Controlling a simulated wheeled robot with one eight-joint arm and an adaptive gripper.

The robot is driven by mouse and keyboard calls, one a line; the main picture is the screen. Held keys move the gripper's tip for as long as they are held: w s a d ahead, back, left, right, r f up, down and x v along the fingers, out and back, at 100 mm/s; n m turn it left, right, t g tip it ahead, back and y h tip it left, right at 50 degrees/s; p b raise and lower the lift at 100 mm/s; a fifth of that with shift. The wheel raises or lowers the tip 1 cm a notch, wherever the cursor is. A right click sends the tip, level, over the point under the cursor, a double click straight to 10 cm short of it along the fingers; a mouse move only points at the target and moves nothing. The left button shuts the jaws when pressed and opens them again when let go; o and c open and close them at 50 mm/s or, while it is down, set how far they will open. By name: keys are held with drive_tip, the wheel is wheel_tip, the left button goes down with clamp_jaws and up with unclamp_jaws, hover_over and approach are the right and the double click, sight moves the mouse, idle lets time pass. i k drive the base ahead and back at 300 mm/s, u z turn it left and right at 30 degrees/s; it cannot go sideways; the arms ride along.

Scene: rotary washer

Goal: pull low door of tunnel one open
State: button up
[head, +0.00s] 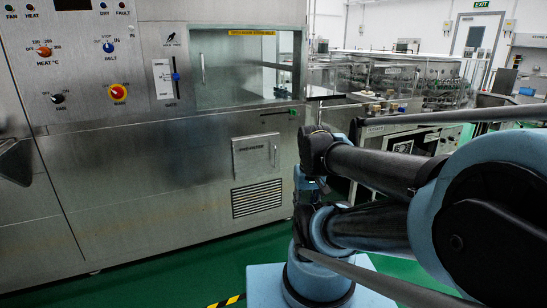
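The steel tunnel machine fills the left and middle of the head view. A small square low door (256,156) sits low on its front, above a louvred vent (257,198). The door has a label whose lettering is hard to read, and it looks closed, flush with the panel. My arm stands to the right of it, with its links folded in the foreground. My gripper cannot be made out in this view, so what it holds is unseen.
A glass window (245,65) is above the door. Glass-covered machinery (405,85) stands behind my arm at right. Green floor (190,275) is clear before the machine.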

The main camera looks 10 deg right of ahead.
sight(255, 156)
drive_tip(key=u, duration=0.05)
drive_tip(key=i, duration=1)
drive_tip(key=z, duration=0.05)
